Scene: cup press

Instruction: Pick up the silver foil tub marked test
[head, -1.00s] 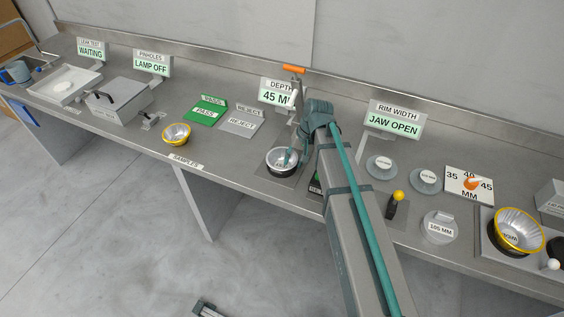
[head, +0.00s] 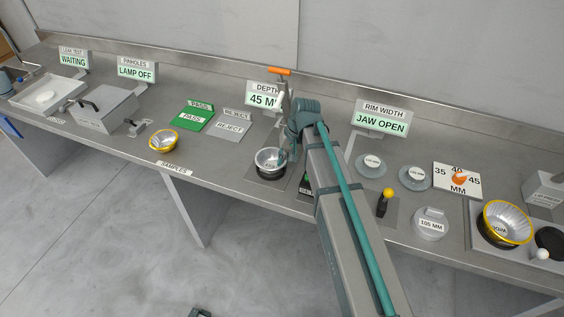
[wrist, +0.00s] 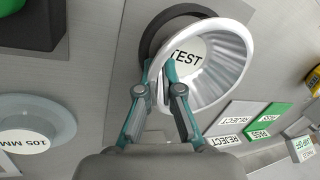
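The silver foil tub (head: 267,154) is raised a little above a black round holder (head: 271,176) below the depth gauge. In the wrist view the tub (wrist: 225,62) shows a white disc marked TEST inside it, and its rim is offset from the dark ring (wrist: 152,36) of the holder. My gripper (wrist: 159,66) has one finger inside the tub and one outside, closed on its near wall. In the head view my gripper (head: 287,154) is at the tub's right side, and my arm hides part of the bench behind it.
The depth gauge (head: 281,73) with an orange handle stands close behind the tub. Green PASS (head: 193,117) and grey REJECT (head: 232,126) plates lie to the left. A yellow-rimmed tub (head: 164,141) is farther left, another (head: 505,222) far right. A yellow-knobbed lever (head: 388,198) stands right.

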